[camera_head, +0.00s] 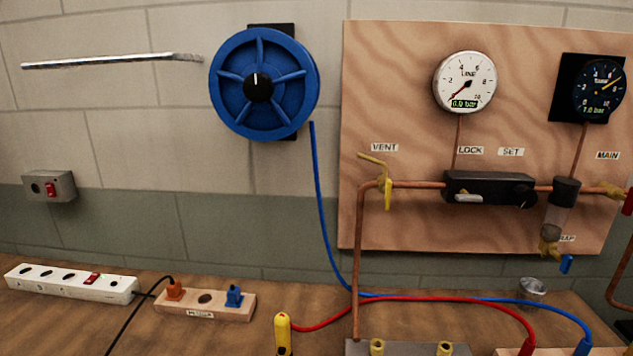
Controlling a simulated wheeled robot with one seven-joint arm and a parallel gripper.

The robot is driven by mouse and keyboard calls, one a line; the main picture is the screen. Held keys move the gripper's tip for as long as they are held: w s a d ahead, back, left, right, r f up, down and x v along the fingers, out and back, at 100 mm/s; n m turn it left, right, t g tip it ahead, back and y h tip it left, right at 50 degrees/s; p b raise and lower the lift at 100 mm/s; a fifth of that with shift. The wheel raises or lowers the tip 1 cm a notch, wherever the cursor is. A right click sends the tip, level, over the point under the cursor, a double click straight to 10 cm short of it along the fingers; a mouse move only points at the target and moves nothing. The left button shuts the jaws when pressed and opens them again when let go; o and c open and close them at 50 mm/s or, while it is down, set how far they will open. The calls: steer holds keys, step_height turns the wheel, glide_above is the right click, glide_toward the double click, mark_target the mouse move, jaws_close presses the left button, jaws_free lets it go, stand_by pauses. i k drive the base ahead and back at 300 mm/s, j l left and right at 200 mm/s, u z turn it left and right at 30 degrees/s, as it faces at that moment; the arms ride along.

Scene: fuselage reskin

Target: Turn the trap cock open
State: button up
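The trap cock (548,246) is a small brass body with a blue lever (566,264). It sits under the clear trap bowl (557,220) on the right part of the wooden board, beside a partly hidden label ending in "AP" (567,238). The lever hangs down at the cock's right side. Whether the cock is open or closed cannot be told from this view. A small metal cup (532,290) stands on the bench below and left of the cock. My gripper is not in view.
Red (420,299) and blue (450,297) hoses cross the bench below.

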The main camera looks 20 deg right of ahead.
mark_target(566, 261)
steer(key=z, duration=1.25)
